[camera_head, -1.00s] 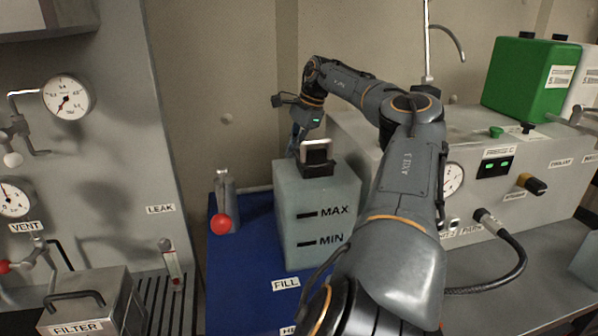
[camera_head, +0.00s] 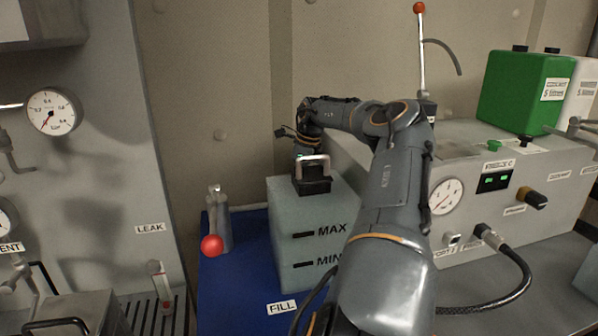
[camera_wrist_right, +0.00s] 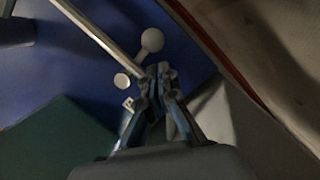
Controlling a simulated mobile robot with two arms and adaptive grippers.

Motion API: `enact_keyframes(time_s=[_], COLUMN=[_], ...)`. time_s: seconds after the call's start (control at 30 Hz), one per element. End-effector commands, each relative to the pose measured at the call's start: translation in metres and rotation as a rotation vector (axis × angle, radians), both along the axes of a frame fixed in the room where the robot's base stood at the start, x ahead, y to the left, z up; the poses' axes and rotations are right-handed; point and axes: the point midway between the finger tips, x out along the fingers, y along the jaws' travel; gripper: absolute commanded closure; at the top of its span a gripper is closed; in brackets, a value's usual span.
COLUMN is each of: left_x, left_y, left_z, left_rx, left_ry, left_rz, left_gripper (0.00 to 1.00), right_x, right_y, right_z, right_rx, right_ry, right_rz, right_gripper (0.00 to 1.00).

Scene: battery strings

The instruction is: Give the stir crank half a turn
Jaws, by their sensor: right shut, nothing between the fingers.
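No part labelled as a stir crank is readable. In the right wrist view, a pale ball knob (camera_wrist_right: 152,39) and a bare metal rod (camera_wrist_right: 92,34) lie over a blue surface. My right gripper (camera_wrist_right: 160,76) is shut and empty, with its fingertips close to the knob and the rod's lower end; I cannot tell if they touch. In the head view my right arm reaches over to the back of the pale tank (camera_head: 315,228) marked MAX and MIN, and its fingers are hidden there. My left gripper is not in view.
A black block with a metal handle (camera_head: 312,184) sits on the tank. A red ball lever (camera_head: 211,245) stands left of it on the blue mat (camera_head: 232,285). A gauge panel (camera_head: 110,140) is at left. A grey machine (camera_head: 550,205) and a green canister (camera_head: 515,92) are at right.

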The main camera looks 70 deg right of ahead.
Motion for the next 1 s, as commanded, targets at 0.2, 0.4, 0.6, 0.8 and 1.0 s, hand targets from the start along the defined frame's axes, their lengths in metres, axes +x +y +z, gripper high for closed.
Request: enact_keyframes(time_s=[0.2,0.4,0.6,0.8,1.0], left_x=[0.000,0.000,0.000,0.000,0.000], left_y=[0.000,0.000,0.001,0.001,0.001], left_z=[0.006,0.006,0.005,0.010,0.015], left_rx=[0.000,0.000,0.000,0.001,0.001], left_ry=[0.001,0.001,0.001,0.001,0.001], left_rz=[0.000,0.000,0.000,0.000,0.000], left_gripper=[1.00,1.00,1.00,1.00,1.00], right_x=[0.006,0.006,0.006,0.007,0.009], right_y=[0.001,0.001,0.001,0.000,0.001], right_z=[-0.024,-0.028,-0.028,-0.027,-0.027], right_rx=[0.002,0.000,0.000,-0.001,0.001], right_ry=[0.001,0.001,0.001,0.000,0.000], right_rz=[0.000,0.001,0.001,0.020,0.057], right_gripper=[1.00,1.00,1.00,1.00,1.00])
